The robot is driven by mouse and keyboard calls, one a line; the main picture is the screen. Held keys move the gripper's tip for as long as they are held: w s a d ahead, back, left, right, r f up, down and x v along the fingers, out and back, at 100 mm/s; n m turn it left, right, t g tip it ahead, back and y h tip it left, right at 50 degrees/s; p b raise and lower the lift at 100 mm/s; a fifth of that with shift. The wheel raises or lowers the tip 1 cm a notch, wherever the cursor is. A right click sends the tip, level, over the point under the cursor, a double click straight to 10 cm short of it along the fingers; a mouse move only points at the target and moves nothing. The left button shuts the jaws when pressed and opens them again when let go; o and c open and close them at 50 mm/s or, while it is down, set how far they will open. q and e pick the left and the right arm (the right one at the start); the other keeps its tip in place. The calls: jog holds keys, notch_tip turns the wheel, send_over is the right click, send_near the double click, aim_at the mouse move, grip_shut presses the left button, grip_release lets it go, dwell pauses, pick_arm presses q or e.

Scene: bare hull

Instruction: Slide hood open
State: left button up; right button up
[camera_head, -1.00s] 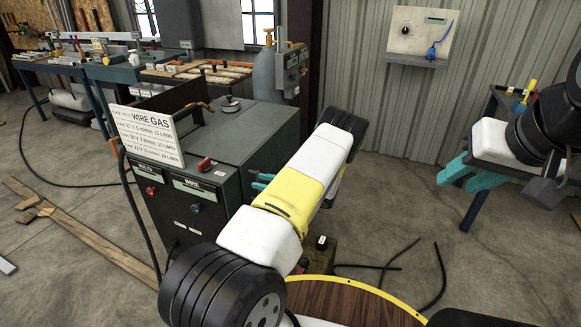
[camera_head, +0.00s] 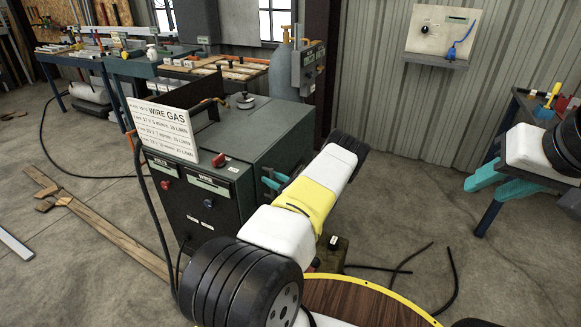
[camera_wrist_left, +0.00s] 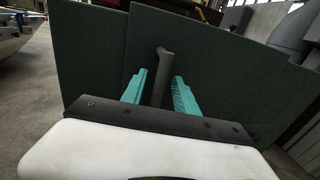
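A dark green welding cabinet (camera_head: 262,140) stands left of centre in the head view, with a flat top that looks like the hood. My left gripper (camera_head: 272,182) is at the cabinet's right side. In the left wrist view, a dark upright handle (camera_wrist_left: 165,64) stands out from the green panel (camera_wrist_left: 95,65). The teal fingers of my left gripper (camera_wrist_left: 160,88) are apart, one on each side of the handle, with gaps visible. The hood looks closed. My right gripper (camera_head: 490,187) is open and empty at the right edge of the head view, away from the cabinet.
A sign board (camera_head: 166,130) and a small knob stand on the cabinet. A grey gas cylinder (camera_head: 283,72) is behind it. Planks (camera_head: 100,232) lie on the floor at left, and black cables (camera_head: 405,268) at right. A blue-legged table (camera_head: 490,215) is near my right arm.

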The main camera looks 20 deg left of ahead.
pick_arm(q)
grip_shut()
dwell(1.4)
